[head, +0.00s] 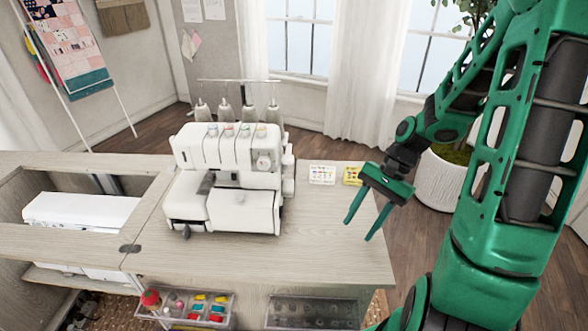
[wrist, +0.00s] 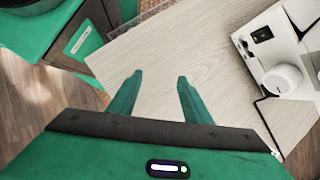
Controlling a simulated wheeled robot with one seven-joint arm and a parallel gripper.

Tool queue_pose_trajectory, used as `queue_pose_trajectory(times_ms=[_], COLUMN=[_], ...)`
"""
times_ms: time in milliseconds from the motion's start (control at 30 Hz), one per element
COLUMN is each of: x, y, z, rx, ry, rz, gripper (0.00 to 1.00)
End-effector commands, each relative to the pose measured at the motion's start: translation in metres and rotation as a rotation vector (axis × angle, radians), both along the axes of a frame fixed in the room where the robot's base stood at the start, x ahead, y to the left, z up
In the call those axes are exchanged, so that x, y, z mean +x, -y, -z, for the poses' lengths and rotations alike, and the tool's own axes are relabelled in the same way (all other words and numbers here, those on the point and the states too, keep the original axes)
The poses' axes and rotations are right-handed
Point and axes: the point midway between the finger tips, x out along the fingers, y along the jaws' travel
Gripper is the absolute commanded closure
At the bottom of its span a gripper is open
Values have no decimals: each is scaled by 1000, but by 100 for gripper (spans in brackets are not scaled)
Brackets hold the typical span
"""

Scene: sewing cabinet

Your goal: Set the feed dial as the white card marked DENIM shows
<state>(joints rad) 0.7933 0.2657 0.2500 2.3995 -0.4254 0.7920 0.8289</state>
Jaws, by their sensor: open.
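A white serger machine (head: 235,178) stands on the cabinet top. A white card (head: 322,174) with small coloured marks lies to its right; its lettering is too small to read. A round dial (head: 264,160) sits at the upper right of the machine's front. A large white round knob (wrist: 283,78) shows on the machine at the right of the wrist view; I cannot tell which is the feed dial, nor its setting. My gripper (head: 358,229) is open and empty above the right part of the top, apart from the machine. Its fingers also show in the wrist view (wrist: 160,77).
A yellow card (head: 353,175) lies right of the white one. Thread cones (head: 225,110) stand behind the machine. A tray of coloured spools (head: 190,307) and a dark clear-sided tray (head: 312,312) are below the front edge. The top right of the machine is mostly clear.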

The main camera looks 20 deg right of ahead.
Motion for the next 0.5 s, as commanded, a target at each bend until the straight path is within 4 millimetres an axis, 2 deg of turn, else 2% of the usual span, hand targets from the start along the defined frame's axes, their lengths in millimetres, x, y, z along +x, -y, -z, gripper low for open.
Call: queue_pose_trajectory(times_ms=[100,267,367,500], x=[18,46,65,92], y=[-14,-33,-42,-46], z=[14,18,13,-4], rx=[128,317,447,644], ry=[-29,-64,-86,-117], rz=[106,256,352,482], gripper=[55,55,55,55])
